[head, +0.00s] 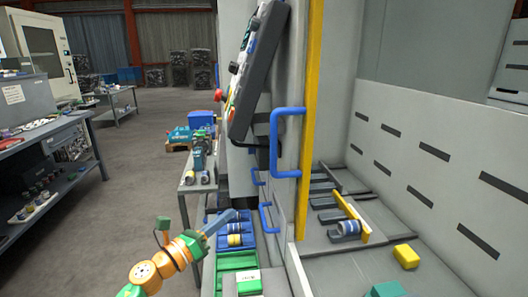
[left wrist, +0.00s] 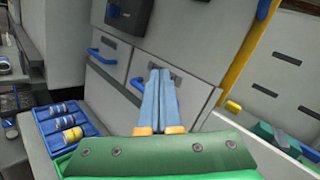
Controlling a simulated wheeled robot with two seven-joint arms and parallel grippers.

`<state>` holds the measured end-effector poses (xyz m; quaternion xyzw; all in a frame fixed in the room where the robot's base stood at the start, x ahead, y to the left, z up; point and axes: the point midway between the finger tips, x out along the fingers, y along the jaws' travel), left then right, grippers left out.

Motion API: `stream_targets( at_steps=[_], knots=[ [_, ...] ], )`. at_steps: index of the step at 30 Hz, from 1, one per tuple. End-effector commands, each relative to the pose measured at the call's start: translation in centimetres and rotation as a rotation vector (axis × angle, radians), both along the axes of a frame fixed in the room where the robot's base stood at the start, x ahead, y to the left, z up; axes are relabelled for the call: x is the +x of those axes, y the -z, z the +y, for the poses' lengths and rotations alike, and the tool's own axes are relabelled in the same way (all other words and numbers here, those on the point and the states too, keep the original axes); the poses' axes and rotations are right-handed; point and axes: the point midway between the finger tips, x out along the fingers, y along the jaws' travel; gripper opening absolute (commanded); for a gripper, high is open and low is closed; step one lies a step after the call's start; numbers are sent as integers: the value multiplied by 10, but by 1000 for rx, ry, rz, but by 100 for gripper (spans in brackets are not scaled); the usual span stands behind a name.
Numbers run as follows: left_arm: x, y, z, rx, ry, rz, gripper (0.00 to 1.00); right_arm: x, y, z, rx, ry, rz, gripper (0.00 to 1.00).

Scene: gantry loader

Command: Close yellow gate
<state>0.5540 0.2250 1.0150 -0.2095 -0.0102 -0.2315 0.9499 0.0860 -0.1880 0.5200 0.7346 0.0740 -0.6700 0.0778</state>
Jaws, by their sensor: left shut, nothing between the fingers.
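The yellow gate edge (head: 312,100) is a tall upright strip with a large blue handle (head: 275,140) on its left side. To its right the machine's interior is exposed to view. The yellow strip also shows in the left wrist view (left wrist: 243,62), right of my fingers. My left gripper (head: 232,217) is low and left of the handle, apart from it, above the blue tray. In the left wrist view its blue-grey fingers (left wrist: 160,78) are together and empty, in front of grey panels. My right gripper is not in view.
A blue tray (head: 219,219) with cylindrical parts and a green bin (head: 236,262) lie below my left gripper. Smaller blue handles (head: 266,217) stick out from the grey front. A control panel (head: 256,75) overhangs above. Inside are a yellow block (head: 406,256) and a metal cylinder (head: 347,228).

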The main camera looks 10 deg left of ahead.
Motion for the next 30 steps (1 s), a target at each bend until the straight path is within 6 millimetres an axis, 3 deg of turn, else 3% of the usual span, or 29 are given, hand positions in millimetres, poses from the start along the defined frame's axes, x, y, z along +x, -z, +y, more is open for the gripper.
stream_targets(
  at_steps=[1, 3, 6, 9, 12, 14, 22, 30],
  knots=[
    [-4, -54, -9, 218, 44, -166, 0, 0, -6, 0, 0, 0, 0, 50],
    [-18, -116, -24, 599, 86, -425, 0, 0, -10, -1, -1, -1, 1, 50],
    [-44, -179, -37, 1138, 89, -747, 0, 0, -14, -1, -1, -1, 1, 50],
    [-62, -211, -38, 1541, 60, -945, 0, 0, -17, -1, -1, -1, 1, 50],
    [-66, -221, -38, 1696, 44, -1008, 0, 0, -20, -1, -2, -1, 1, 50],
    [-62, -223, -41, 1709, 42, -1013, 0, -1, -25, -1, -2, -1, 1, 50],
    [-21, -227, -76, 1695, 46, -1010, 0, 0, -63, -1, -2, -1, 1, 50],
    [6, -221, -99, 1696, 44, -1009, 0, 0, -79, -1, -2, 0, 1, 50]
  ],
)
